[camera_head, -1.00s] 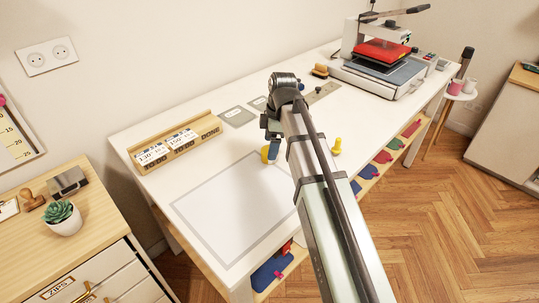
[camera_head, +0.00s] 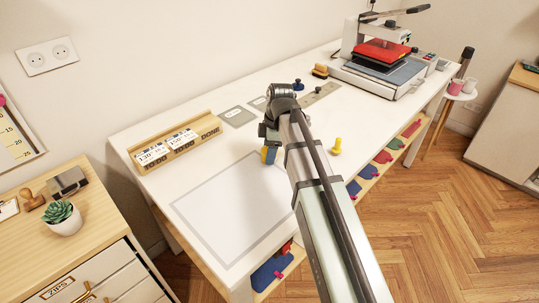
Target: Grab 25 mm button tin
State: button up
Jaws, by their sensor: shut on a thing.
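My gripper (camera_head: 268,148) points down over the white worktable, just past the upper right corner of the pale framed mat. It is shut on a small yellow and blue thing (camera_head: 269,156). My wrist and fingers hide much of that thing. I cannot read a label, so I cannot tell whether it is the 25 mm button tin. I also cannot tell whether it touches the table. No other button tin shows clearly.
The mat (camera_head: 225,206) lies bare left of my gripper. A wooden rack with cards (camera_head: 176,143) stands at the back left. A yellow peg-shaped thing (camera_head: 337,146) stands to the right. A heat press (camera_head: 381,68) occupies the far end.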

jog(key=c, duration=0.3)
jog(key=shift+c, duration=0.2)
